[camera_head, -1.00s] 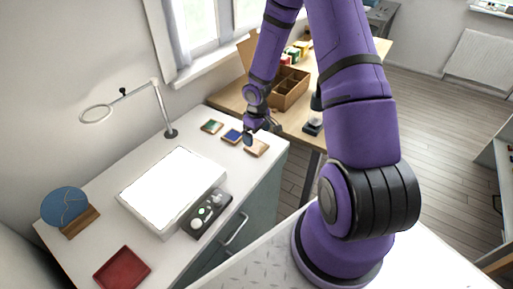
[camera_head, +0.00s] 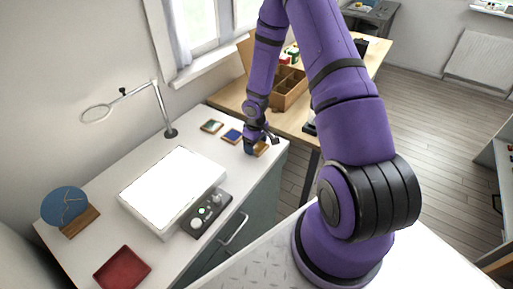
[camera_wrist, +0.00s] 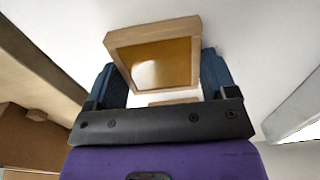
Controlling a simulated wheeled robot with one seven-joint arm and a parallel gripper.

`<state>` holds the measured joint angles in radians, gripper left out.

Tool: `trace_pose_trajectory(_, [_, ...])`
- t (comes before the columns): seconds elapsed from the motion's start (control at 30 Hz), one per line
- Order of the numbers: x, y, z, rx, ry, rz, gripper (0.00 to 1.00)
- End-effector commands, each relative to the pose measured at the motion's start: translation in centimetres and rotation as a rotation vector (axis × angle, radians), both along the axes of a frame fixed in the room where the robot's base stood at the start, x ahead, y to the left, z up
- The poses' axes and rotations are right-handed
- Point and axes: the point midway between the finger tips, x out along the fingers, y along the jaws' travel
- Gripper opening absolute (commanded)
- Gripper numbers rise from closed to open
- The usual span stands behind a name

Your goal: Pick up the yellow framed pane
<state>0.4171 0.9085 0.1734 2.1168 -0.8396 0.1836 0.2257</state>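The yellow framed pane (camera_wrist: 158,62), an amber square in a pale wooden frame, lies on the white bench top. In the head view the yellow pane (camera_head: 262,149) is at the far right end of a row of panes, partly hidden by my gripper (camera_head: 254,146). In the wrist view my gripper (camera_wrist: 161,70) is open, with one blue finger on each side of the frame. I cannot tell whether the fingers touch it.
A blue pane (camera_head: 232,136) and a green pane (camera_head: 211,126) lie left of it. A light box (camera_head: 218,182), a control unit (camera_head: 207,212), a magnifier lamp (camera_head: 170,132), a red tray (camera_head: 122,270) and a blue disc (camera_head: 66,205) share the bench. A wooden box (camera_head: 291,90) stands behind.

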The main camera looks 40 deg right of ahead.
Motion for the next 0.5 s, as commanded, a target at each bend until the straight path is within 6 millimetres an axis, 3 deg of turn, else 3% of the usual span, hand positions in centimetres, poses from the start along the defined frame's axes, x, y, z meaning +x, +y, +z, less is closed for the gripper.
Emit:
trace_pose_trajectory(0.1, [0.00,-0.01,0.01,0.000,0.000,0.000,0.53])
trace_pose_trajectory(0.5, [0.03,-0.01,0.62,-0.001,-0.001,0.000,0.53])
